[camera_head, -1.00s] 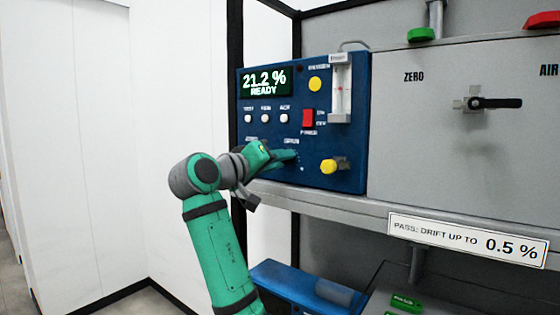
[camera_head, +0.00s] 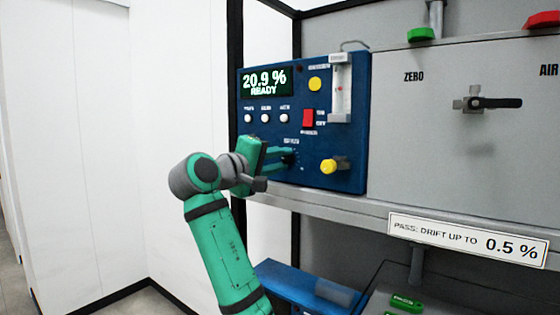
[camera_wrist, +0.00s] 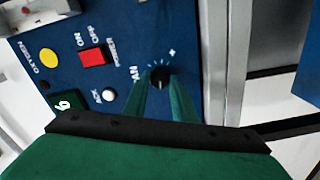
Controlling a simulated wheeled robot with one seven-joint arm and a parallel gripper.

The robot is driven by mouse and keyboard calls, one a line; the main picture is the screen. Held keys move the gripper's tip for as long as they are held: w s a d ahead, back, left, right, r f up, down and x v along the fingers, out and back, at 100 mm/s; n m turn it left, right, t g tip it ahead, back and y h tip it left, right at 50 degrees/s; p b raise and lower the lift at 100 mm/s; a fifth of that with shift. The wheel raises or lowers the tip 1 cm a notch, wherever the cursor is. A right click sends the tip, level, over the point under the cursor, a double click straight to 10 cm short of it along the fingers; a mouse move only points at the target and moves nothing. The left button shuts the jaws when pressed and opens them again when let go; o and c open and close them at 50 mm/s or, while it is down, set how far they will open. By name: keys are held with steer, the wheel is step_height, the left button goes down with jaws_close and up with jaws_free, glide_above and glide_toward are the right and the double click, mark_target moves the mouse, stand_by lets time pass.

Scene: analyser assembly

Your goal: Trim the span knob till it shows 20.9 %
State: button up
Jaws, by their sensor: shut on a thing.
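The blue analyser (camera_head: 345,100) has a display (camera_head: 265,81) that reads 20.9 % and READY in the head view. The span knob (camera_wrist: 160,76) is a small black dial with white scale marks around it in the wrist view. My gripper (camera_head: 291,158) reaches the lower panel, and its green fingers are shut on the knob from both sides. In the wrist view the gripper (camera_wrist: 165,88) shows its two fingertips at the knob's sides. In the head view the fingers mostly hide the knob.
A red power switch (camera_head: 308,117), a yellow button (camera_head: 315,84), several white buttons (camera_head: 265,118) and a yellow knob (camera_head: 329,167) are on the panel. A flow meter (camera_head: 341,88) stands at its right. A grey ledge (camera_head: 350,200) runs below.

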steer(key=shift+a, duration=0.2)
steer(key=o, duration=1)
steer(key=shift+o, duration=0.2)
steer(key=v, duration=1)
steer(key=shift+s+a, duration=0.25)
steer(key=shift+s, duration=0.05)
